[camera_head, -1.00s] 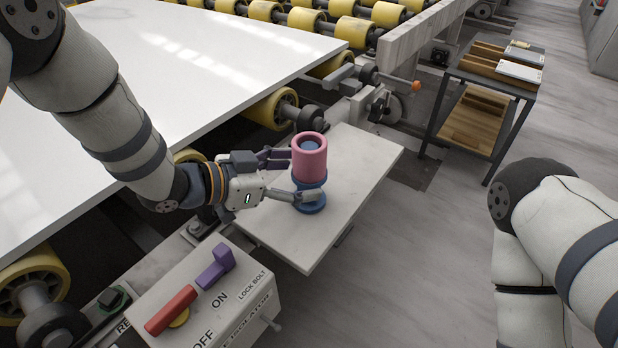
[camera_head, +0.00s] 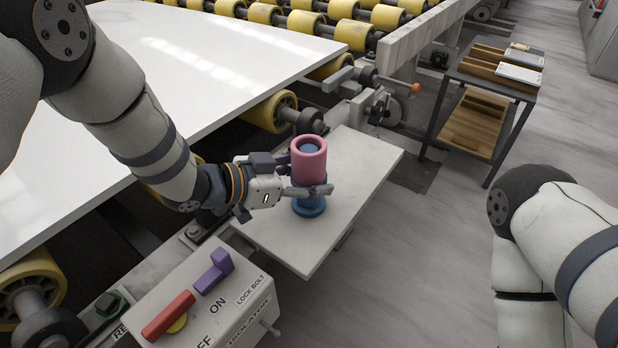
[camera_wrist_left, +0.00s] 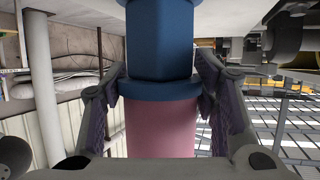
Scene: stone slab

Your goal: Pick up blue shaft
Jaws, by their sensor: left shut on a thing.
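The blue shaft (camera_head: 310,207) stands upright on a pale stone shelf (camera_head: 360,160), with a round blue foot at its base. A pink sleeve (camera_head: 309,164) sits around its upper part, and some blue shows inside the sleeve's open top. My left gripper (camera_head: 310,188) is shut on the blue shaft just below the sleeve. In the left wrist view the picture is upside down: the blue shaft (camera_wrist_left: 160,40) is above and the pink sleeve (camera_wrist_left: 160,125) below, with finger pads on both sides near the blue collar. My right gripper is out of view.
A control box (camera_head: 215,300) with red and purple levers stands in front of the shelf. A large white slab (camera_head: 200,90) on yellow rollers lies behind my left arm. A cart (camera_head: 490,90) with wooden trays stands at the back right. The floor right of the shelf is clear.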

